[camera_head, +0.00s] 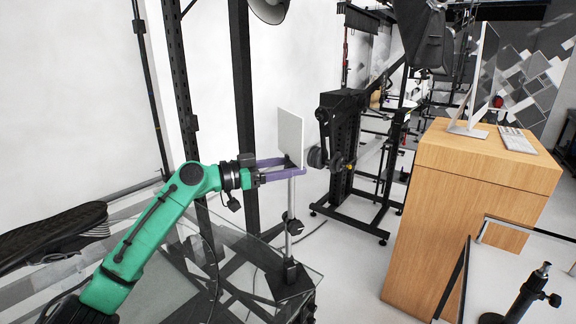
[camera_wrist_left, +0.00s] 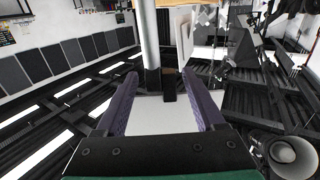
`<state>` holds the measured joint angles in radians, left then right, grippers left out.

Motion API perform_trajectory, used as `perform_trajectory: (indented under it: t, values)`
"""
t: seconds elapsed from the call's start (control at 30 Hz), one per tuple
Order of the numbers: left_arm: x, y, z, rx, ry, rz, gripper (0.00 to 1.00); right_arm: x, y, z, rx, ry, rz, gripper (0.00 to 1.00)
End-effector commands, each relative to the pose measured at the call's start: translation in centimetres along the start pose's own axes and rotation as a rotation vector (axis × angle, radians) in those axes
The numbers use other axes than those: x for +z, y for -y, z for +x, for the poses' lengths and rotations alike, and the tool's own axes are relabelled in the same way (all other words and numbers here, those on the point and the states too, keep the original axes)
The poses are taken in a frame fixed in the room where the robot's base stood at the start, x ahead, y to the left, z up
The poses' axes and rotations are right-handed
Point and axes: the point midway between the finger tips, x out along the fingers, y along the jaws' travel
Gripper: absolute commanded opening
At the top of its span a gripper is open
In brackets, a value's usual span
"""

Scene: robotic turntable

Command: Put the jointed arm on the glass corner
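The jointed arm appears to be the slim silver pole (camera_head: 290,215) with dark joints and a white panel (camera_head: 291,134) at its top. It stands upright, its dark foot at the right corner of the glass table (camera_head: 240,252). My left gripper (camera_head: 296,167) reaches it from the left, just below the panel, with purple fingers apart around its upper part. In the left wrist view, the pole (camera_wrist_left: 150,40) shows between the fingertips of the open left gripper (camera_wrist_left: 160,78), with gaps visible at both sides. Whether a finger touches it is unclear. My right gripper is not in view.
A wooden desk (camera_head: 465,205) with a monitor (camera_head: 482,75) and keyboard (camera_head: 517,139) stands at the right. A black stand (camera_head: 340,150) is behind the pole. A small black stand (camera_head: 525,295) is at the lower right. Floor shows between table and desk.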

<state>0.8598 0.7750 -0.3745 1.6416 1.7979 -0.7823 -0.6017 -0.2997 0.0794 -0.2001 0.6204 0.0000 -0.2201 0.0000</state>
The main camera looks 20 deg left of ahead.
Motion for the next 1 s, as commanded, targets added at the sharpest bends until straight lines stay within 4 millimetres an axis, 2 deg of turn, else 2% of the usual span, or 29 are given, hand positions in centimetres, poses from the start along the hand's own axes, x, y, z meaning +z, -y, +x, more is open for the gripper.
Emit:
perform_trajectory:
  t: [0.23,0.33,0.47,0.73,0.83,1.0]
  values:
    - [0.0,0.0,-0.1,0.0,0.0,0.0,0.71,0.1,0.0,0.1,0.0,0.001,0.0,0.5]
    - [0.3,0.1,-0.9,-0.001,0.0,-0.001,0.71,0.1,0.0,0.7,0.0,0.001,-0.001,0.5]
    - [0.7,0.0,-3.3,-0.002,0.001,0.002,0.71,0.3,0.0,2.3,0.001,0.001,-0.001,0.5]
    - [0.7,0.1,-10.0,-0.003,0.001,0.0,0.71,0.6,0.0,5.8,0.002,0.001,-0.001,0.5]
    - [0.3,0.1,-11.5,-0.001,0.0,0.0,0.71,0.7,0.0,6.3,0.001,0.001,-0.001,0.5]
    - [0.0,0.0,-12.1,0.001,0.0,0.0,0.71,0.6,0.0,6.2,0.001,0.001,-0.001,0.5]
